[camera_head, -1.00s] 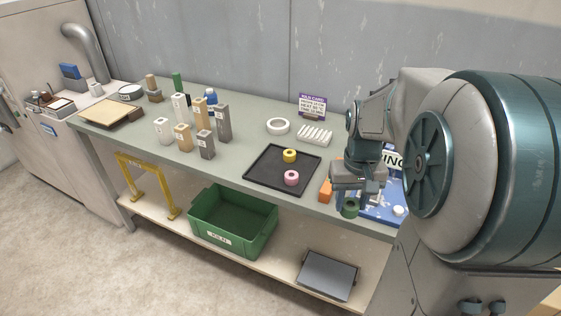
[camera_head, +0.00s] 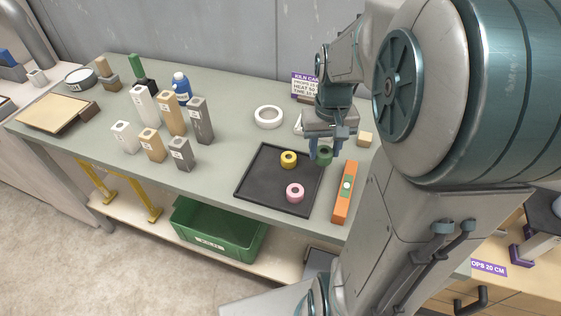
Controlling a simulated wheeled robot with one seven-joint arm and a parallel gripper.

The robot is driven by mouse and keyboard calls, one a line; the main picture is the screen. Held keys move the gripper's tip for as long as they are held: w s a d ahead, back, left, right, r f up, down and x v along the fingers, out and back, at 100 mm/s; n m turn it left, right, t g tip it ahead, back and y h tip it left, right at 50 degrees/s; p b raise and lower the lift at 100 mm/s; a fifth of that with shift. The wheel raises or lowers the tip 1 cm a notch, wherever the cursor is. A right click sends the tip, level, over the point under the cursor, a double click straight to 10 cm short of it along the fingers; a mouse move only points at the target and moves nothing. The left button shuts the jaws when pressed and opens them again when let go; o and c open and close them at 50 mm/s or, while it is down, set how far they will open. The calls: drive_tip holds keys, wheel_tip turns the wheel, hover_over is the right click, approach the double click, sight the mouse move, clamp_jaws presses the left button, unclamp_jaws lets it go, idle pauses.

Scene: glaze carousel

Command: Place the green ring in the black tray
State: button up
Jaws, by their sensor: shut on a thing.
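The green ring (camera_head: 325,156) is at the fingertips of my gripper (camera_head: 323,150), which is shut on it. The ring shows below the fingers, over or close to the right edge of the black tray; its height above the tray is hard to tell. The black tray (camera_head: 256,190) lies flat on the green bench. A yellow ring (camera_head: 288,159) and a pink ring (camera_head: 295,193) sit apart inside the tray. The tray's far right corner is partly hidden by my gripper.
An orange spirit level (camera_head: 345,192) lies just right of the tray. A small wooden block (camera_head: 365,139) and a purple sign (camera_head: 303,86) stand near my arm. A white tape roll (camera_head: 268,117) lies behind the tray. Several upright blocks (camera_head: 202,122) stand to the left.

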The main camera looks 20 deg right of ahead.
drive_tip(key=w+a+f, duration=0.1)
drive_tip(key=a+f, duration=0.1)
drive_tip(key=w+a+f, duration=0.2)
drive_tip(key=a, duration=0.1)
drive_tip(key=w+a+f, duration=0.1)
drive_tip(key=w+a, duration=0.1)
drive_tip(key=a, duration=0.1)
drive_tip(key=shift+w+f, duration=0.15)
drive_tip(key=shift+f, duration=0.25)
drive_tip(key=shift+a+f+p, duration=0.1)
drive_tip(key=shift+f+p, duration=0.2)
drive_tip(key=shift+f, duration=1.75)
drive_tip(key=shift+f, duration=0.2)
drive_tip(key=o, duration=1)
drive_tip(key=shift+r, duration=0.15)
